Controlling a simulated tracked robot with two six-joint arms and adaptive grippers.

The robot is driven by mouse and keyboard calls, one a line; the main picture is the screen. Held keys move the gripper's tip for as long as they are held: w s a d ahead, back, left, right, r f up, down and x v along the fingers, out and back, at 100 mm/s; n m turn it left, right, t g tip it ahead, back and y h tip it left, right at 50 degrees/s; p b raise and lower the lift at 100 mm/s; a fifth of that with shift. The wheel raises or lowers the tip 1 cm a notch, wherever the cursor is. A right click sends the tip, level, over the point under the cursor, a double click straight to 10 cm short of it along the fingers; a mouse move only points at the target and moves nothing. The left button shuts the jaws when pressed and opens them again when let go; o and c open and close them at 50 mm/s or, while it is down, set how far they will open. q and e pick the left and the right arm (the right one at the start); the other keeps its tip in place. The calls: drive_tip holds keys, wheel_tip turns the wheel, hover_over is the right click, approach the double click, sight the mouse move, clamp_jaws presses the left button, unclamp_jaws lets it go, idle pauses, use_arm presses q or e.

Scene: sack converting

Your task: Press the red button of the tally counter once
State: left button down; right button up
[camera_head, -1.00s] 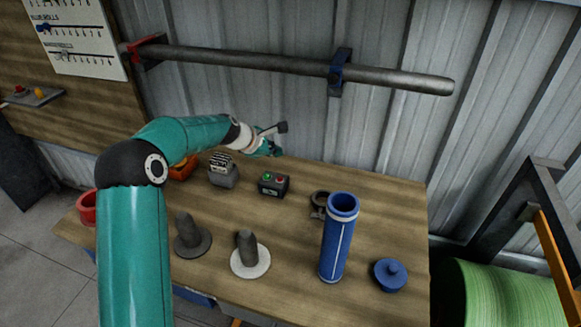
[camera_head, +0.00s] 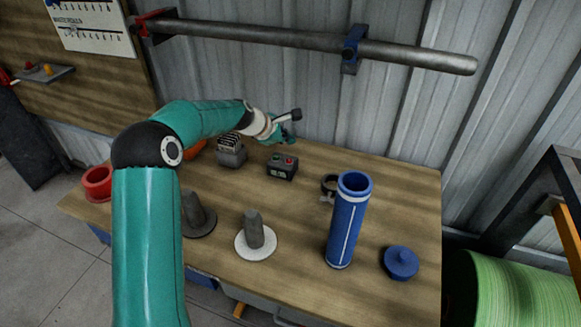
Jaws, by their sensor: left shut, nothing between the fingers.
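The tally counter (camera_head: 282,169) is a small dark box on the wooden table, with a display on its front. A green button and a red button (camera_head: 290,160) sit on its top, the red one on the right. My left gripper (camera_head: 286,136) is above and behind the counter, close to the metal wall. It looks apart from the red button. Its fingers are small and partly hidden in this view; it is shut and holds nothing. My right gripper is not in view.
A grey block device (camera_head: 231,151) stands left of the counter. A blue tube (camera_head: 348,222) stands upright to the right, near a blue lid (camera_head: 401,263). Two grey pegs on round bases (camera_head: 255,240) stand in front. A metal bar (camera_head: 270,37) runs along the wall above.

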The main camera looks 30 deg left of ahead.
sight(288, 161)
use_arm(q)
wheel_tip(288, 161, down, 4)
drive_tip(key=b, duration=0.2)
drive_tip(key=shift+b, duration=0.35)
drive_tip(key=shift+f+b, duration=0.35)
drive_tip(key=shift+f, duration=0.15)
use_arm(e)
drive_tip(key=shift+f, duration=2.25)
use_arm(q)
drive_tip(key=shift+f, duration=0.35)
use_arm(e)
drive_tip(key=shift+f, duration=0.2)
use_arm(q)
drive_tip(key=shift+f+b, duration=0.45)
drive_tip(key=shift+b, duration=0.05)
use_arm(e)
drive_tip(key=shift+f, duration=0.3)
use_arm(q)
drive_tip(key=shift+r+p, duration=0.9)
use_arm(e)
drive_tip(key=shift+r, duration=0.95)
use_arm(q)
wheel_tip(288, 161, up, 5)
drive_tip(key=p, duration=0.5)
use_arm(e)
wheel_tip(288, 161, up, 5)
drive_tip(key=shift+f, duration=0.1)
